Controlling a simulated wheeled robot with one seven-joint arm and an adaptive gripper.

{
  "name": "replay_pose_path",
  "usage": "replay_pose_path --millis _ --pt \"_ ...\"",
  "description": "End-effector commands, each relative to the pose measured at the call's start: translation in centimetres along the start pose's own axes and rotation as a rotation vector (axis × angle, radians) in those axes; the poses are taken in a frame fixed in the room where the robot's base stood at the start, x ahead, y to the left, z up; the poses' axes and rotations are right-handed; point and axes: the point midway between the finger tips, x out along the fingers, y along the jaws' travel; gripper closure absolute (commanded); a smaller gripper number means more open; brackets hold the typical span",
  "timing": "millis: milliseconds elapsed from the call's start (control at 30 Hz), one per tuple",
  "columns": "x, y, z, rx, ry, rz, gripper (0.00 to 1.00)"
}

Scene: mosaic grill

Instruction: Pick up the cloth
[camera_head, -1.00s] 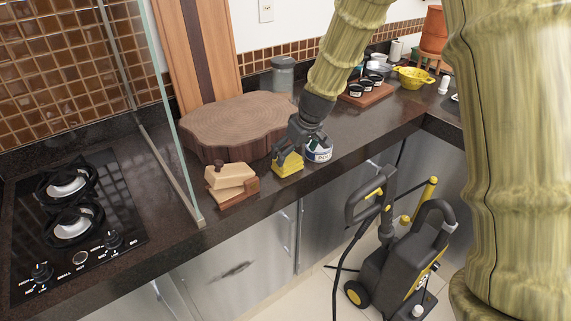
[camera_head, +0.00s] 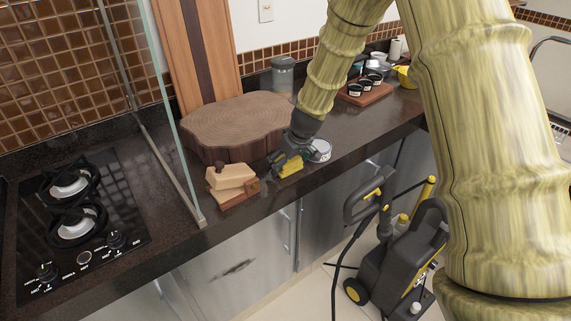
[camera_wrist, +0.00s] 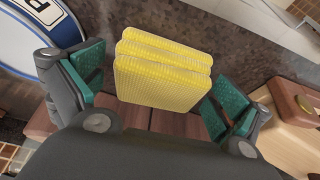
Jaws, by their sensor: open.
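The cloth (camera_head: 290,167) is yellow, folded into a thick stack of layers, and lies on the dark counter in front of the round wooden block. In the wrist view the cloth (camera_wrist: 165,72) sits between the two green-padded fingers. My gripper (camera_head: 282,165) is over the cloth from above, and its fingers partly hide it.
A white-and-blue tin (camera_head: 321,151) stands just right of the cloth. Light wooden pieces (camera_head: 230,178) lie to the left. The thick round wooden block (camera_head: 235,122) is behind. A glass panel (camera_head: 165,120) separates the stove (camera_head: 80,230).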

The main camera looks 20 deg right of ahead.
Motion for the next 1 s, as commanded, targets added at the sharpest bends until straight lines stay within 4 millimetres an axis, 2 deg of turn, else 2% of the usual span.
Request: replay_pose_path --millis 167,300,400,767,1000 --pt "0.0 0.0 0.0 0.0 0.0 0.0 0.0" --pt "0.0 0.0 0.0 0.0 0.0 0.0 0.26" --pt "0.0 0.0 0.0 0.0 0.0 0.0 0.4" --pt "-0.1 0.0 -0.1 0.0 0.0 0.0 0.4" --pt "-1.6 0.0 -0.7 -0.001 0.001 0.002 0.4"
